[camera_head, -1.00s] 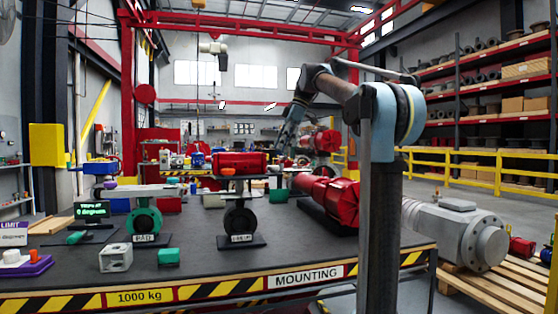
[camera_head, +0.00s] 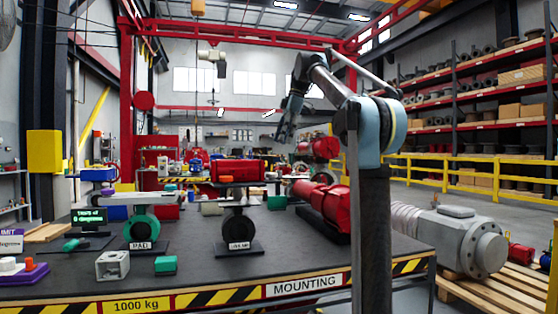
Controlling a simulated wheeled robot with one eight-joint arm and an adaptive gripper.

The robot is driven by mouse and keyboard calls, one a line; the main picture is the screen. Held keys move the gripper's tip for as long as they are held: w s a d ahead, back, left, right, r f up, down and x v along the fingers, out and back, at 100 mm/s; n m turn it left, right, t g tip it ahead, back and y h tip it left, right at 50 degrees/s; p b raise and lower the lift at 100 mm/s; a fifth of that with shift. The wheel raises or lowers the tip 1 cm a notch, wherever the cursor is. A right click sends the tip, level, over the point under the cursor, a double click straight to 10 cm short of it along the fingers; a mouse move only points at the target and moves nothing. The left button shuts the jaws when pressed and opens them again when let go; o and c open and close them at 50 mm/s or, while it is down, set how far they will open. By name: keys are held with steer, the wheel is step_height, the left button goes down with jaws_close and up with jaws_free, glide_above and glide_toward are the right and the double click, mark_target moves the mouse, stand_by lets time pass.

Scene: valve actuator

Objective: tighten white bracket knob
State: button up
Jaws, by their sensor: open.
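A white-grey block bracket (camera_head: 112,265) with a round opening sits at the front left of the dark table. No knob is clear on it at this size. A purple base (camera_head: 22,274) at the left edge carries a white knob (camera_head: 8,264) and an orange knob (camera_head: 29,263). Two butterfly-type valves stand on the table, a green one labelled PAD (camera_head: 141,226) and a black one (camera_head: 238,226). My gripper (camera_head: 283,137) is small in the picture, open, hanging over the far part of the table, well away from the bracket and knobs.
Red actuators lie on the table: one on the black valve (camera_head: 238,171), one at the right (camera_head: 322,200). A green block (camera_head: 165,264) sits beside the bracket. A small display (camera_head: 89,217) stands at left. Table (camera_head: 200,280) between front items is partly clear.

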mark_target(272, 176)
steer(key=a+r+n+h, duration=0.4)
steer(key=r, duration=0.1)
steer(key=shift+t, duration=0.4)
steer(key=f, duration=1.1)
steer(key=s+f, duration=0.1)
steer(key=f, duration=0.5)
steer(key=shift+a+f, duration=0.1)
steer(key=shift+f, duration=0.1)
steer(key=shift+m, duration=0.3)
steer(key=c, duration=1.1)
